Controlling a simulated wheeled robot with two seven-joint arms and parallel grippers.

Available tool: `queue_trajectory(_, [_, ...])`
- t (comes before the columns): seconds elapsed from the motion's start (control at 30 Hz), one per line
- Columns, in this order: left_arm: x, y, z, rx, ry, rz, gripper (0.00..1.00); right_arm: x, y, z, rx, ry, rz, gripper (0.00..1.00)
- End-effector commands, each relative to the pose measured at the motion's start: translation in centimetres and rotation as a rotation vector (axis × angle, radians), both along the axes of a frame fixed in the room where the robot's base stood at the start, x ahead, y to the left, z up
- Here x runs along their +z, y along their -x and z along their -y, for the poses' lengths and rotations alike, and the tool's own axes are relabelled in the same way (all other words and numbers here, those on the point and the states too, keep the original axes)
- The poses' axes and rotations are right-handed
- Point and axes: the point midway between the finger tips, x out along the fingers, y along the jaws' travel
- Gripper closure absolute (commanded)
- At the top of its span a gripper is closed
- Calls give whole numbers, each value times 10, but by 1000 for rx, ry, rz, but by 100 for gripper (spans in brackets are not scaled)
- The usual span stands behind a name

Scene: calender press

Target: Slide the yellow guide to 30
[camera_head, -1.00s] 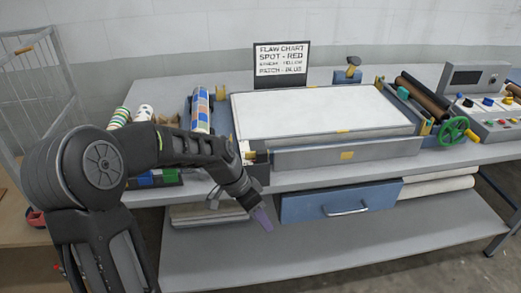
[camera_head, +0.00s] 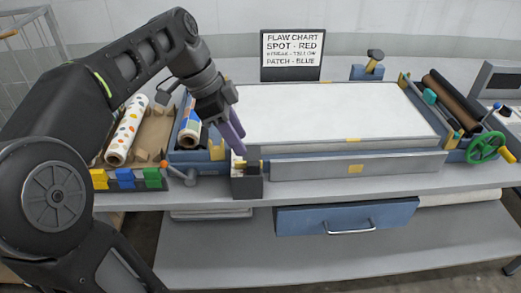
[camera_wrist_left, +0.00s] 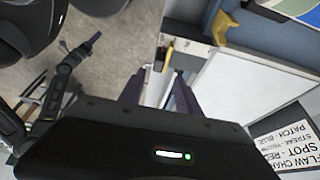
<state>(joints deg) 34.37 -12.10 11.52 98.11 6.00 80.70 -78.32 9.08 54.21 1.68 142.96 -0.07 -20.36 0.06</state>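Several yellow parts show, and I cannot tell for sure which is the guide. A yellow bracket (camera_head: 217,150) stands at the left end of the press bed; it also shows in the left wrist view (camera_wrist_left: 222,28). A small yellow piece (camera_head: 353,139) sits on the bed's front edge, above a yellow tag (camera_head: 355,168) on the front face. No scale numbers are readable. My left gripper (camera_head: 236,142) hangs over the bed's front left corner, by a black block (camera_head: 247,187). Its purple fingers are apart and empty in the left wrist view (camera_wrist_left: 158,98). My right gripper (camera_wrist_left: 94,40) shows small there.
The white bed surface (camera_head: 320,112) is clear. Patterned rolls (camera_head: 126,132) and coloured blocks (camera_head: 126,178) lie to the left. A flaw chart (camera_head: 291,52) stands behind. A green handwheel (camera_head: 487,148) is at the right, and a blue drawer (camera_head: 345,216) hangs below.

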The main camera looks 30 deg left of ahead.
Motion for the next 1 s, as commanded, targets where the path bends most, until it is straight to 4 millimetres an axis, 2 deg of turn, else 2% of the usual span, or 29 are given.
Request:
queue_trajectory(0.37, [-7,-2,2,0,1,-3,60,0,0,0,0,0,-1,64])
queue_trajectory(0.8, [-63,-15,21,0,2,-4,60,3,0,0,0,0,-1,64])
queue_trajectory(1.0, [-73,-18,24,1,1,-1,60,4,0,0,0,0,-1,64])
